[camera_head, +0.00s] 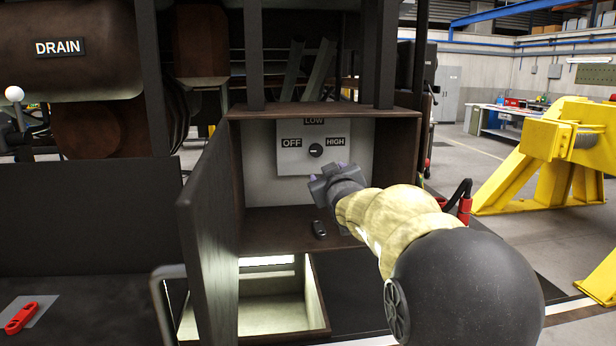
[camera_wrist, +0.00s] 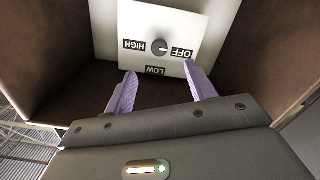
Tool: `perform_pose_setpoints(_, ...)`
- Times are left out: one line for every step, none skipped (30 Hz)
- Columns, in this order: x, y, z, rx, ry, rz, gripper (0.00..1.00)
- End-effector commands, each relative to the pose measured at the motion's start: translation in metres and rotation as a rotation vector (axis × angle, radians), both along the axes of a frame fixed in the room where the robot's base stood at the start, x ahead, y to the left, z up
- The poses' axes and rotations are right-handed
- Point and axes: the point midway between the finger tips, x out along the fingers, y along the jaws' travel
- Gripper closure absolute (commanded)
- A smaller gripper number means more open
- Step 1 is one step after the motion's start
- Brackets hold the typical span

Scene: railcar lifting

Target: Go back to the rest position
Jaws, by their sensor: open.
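My gripper (camera_head: 328,172) is in front of the open box (camera_head: 236,165) in the head view, at the end of my arm. It is open and empty, with two purple fingers apart in the wrist view (camera_wrist: 160,95). Beyond the fingers is a white switch panel (camera_head: 287,155) with OFF, LOW and HIGH labels. Its dark round knob (camera_head: 316,150) sits in the middle, also seen in the wrist view (camera_wrist: 159,47). The fingers are apart from the knob. The wrist view shows the panel roughly upside down.
An open dark door (camera_head: 212,215) stands left of the box. A small black object (camera_head: 319,228) lies on the box floor. An open hatch (camera_head: 280,318) is below. A DRAIN tank (camera_head: 60,80) is upper left, a red handle (camera_head: 20,318) lower left, a yellow stand (camera_head: 545,155) right.

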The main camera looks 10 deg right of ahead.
Motion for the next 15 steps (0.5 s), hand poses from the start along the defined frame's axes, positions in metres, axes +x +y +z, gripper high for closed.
perform_pose_setpoints(-0.004, -0.002, -0.012, 0.012, 0.036, -0.005, 0.45)
perform_pose_setpoints(-0.008, -0.003, -0.022, 0.022, 0.065, -0.01, 0.45)
perform_pose_setpoints(-0.014, -0.005, -0.038, 0.038, 0.111, -0.016, 0.45)
perform_pose_setpoints(-0.019, -0.006, -0.051, 0.052, 0.15, -0.021, 0.45)
perform_pose_setpoints(-0.026, -0.007, -0.066, 0.067, 0.195, -0.027, 0.45)
perform_pose_setpoints(-0.036, -0.008, -0.087, 0.087, 0.257, -0.036, 0.45)
perform_pose_setpoints(-0.045, -0.009, -0.103, 0.104, 0.307, -0.043, 0.45)
perform_pose_setpoints(-0.055, -0.009, -0.119, 0.122, 0.357, -0.052, 0.45)
perform_pose_setpoints(-0.069, -0.01, -0.14, 0.141, 0.423, -0.063, 0.45)
perform_pose_setpoints(-0.08, -0.01, -0.155, 0.155, 0.472, -0.071, 0.45)
perform_pose_setpoints(-0.092, -0.009, -0.17, 0.17, 0.52, -0.078, 0.45)
perform_pose_setpoints(-0.108, -0.009, -0.189, 0.188, 0.585, -0.09, 0.45)
perform_pose_setpoints(-0.12, -0.009, -0.202, 0.201, 0.632, -0.1, 0.45)
perform_pose_setpoints(-0.134, -0.009, -0.215, 0.215, 0.68, -0.11, 0.45)
perform_pose_setpoints(-0.152, -0.008, -0.232, 0.23, 0.742, -0.122, 0.45)
